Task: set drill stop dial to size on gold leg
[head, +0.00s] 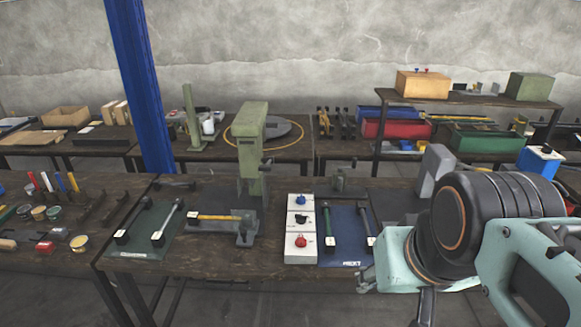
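A green press (252,140) stands upright at the middle of the front workbench. A gold-yellow strip (217,217) lies across a grey fixture (246,238) in front of it; I cannot tell if this is the gold leg. A white control panel (299,260) to its right carries a blue knob (301,200), a black dial (301,218) and a red knob (300,242). Any size marking is too small to read. My gripper (396,295) is at the lower right, right of the panel and apart from it. Its fingers are partly hidden and cut off, so its opening is unclear.
A green mat (135,246) and a blue mat (350,251) with black-ended rods flank the press area. A blue post (142,85) rises behind the left part. Red and green bins (396,129) stand at the back right. My arm covers the right side.

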